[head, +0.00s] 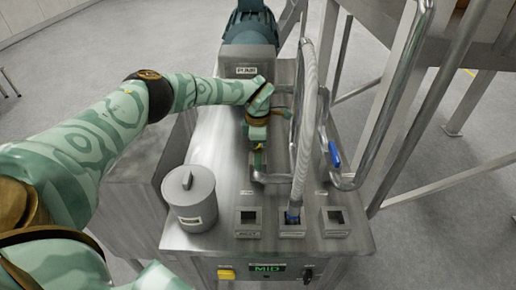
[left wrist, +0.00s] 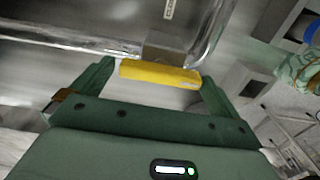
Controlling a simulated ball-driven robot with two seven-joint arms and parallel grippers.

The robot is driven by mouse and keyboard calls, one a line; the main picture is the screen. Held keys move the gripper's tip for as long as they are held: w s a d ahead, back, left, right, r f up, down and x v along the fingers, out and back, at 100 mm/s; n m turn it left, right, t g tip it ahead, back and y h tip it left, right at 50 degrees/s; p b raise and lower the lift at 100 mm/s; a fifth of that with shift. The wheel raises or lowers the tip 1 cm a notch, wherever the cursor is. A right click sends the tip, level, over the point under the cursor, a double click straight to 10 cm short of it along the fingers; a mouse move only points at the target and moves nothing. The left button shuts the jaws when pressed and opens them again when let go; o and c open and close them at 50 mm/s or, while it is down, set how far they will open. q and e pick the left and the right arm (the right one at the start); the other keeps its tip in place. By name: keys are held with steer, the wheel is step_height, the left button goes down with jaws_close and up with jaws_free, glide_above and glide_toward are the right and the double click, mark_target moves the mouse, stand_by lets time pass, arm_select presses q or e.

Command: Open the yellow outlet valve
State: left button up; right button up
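The yellow valve handle (left wrist: 160,74) shows in the left wrist view as a bar in front of a metal block under a steel pipe. My left gripper (left wrist: 158,82) has its two green fingers spread wide, one near each end of the bar. The right end of the bar looks very close to a finger; I cannot tell if it touches. In the head view my left gripper (head: 257,150) reaches down beside the pipework on the steel machine top and hides most of the valve. My right gripper is not in view.
A hose (head: 306,110) and steel pipes rise just right of my left gripper. A blue handle (head: 334,154) sits on the right pipe. A lidded steel pot (head: 190,205) and several square sockets stand nearer. A motor (head: 250,25) is behind.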

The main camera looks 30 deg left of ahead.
arm_select(q)
step_height(320, 180, up, 16)
steer(key=b, duration=0.1)
stand_by(0.5)
steer(key=shift+s, duration=0.1)
